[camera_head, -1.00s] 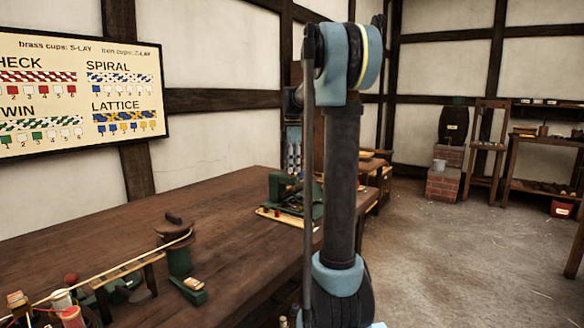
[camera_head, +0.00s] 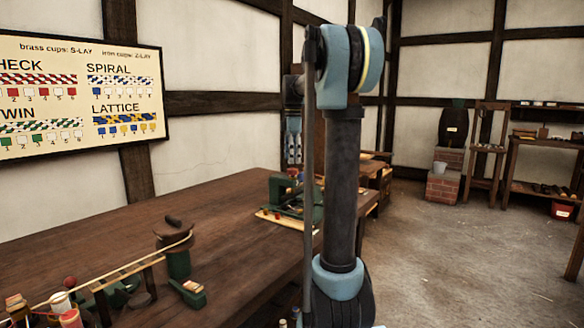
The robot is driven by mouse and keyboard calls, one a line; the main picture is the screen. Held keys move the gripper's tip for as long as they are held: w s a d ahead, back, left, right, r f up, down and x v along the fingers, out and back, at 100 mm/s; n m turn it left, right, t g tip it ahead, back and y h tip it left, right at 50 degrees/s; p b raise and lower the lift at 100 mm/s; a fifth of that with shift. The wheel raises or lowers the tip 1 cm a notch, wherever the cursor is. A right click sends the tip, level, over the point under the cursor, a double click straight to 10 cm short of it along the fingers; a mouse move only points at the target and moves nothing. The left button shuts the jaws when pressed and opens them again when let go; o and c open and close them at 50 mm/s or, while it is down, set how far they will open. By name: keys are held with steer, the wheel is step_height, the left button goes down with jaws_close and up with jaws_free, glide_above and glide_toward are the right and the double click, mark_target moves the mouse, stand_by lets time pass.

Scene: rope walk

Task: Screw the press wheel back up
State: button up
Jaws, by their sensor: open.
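A green iron device (camera_head: 284,198), which may be the press, stands on a pale board (camera_head: 275,216) at the far right part of the workbench. My gripper (camera_head: 293,160) hangs pointing down just left of my arm column, above the green device in the picture. It is small and partly hidden, and it looks open and empty.
The wooden workbench (camera_head: 120,228) holds a green post with a wooden top (camera_head: 176,245), a taut cord and thread spools (camera_head: 65,312) at left. A pattern board (camera_head: 80,95) hangs on the wall. The floor (camera_head: 450,250) at right is clear.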

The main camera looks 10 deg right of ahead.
mark_target(292, 169)
step_height(292, 169, up, 7)
steer(key=shift+r, duration=0.15)
stand_by(0.4)
